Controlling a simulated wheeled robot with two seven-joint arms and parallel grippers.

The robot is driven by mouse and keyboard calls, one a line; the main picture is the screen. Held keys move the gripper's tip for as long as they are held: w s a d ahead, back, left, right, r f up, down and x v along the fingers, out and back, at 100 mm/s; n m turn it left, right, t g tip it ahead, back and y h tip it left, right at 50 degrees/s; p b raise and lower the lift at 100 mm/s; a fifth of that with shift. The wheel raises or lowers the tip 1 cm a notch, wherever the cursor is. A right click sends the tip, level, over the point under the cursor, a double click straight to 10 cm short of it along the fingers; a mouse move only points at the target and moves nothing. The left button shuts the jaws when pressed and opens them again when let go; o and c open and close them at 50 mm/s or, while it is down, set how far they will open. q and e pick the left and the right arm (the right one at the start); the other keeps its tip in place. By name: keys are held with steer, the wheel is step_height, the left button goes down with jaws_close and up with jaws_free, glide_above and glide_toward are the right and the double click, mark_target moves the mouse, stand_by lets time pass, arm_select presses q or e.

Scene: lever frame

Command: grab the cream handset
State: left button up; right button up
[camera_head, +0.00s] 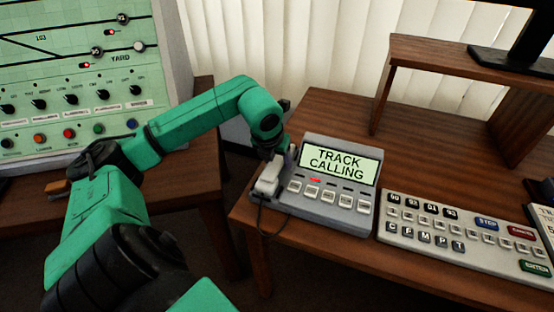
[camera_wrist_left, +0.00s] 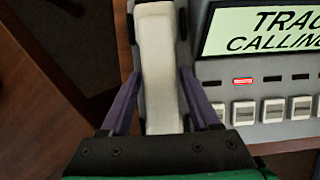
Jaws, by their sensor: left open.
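The cream handset (camera_head: 268,180) rests on the left side of a grey phone unit (camera_head: 319,214) whose screen reads "TRACK CALLING". In the left wrist view the handset (camera_wrist_left: 159,65) runs upright through the middle of the picture. My left gripper (camera_head: 279,155) is over the handset's far part in the head view. In the left wrist view its two purple fingers (camera_wrist_left: 157,85) are open, one on each side of the handset, with small gaps visible. My right gripper is not in view.
A cream keypad (camera_head: 462,237) lies right of the phone on the wooden desk (camera_head: 340,115). A wooden riser (camera_head: 455,60) stands behind. A green control panel (camera_head: 75,70) is at the left. A dark cord (camera_head: 262,222) hangs below the handset.

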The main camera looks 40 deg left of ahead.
mark_target(277, 159)
arm_select(q)
steer(key=shift+f, duration=0.1)
jaws_close()
stand_by(0.3)
steer(key=shift+r+p, duration=0.4)
steer(key=shift+r, duration=0.2)
step_height(277, 159, up, 19)
steer(key=p, duration=0.4)
steer(key=shift+r+p, duration=0.2)
steer(key=shift+p, duration=0.2)
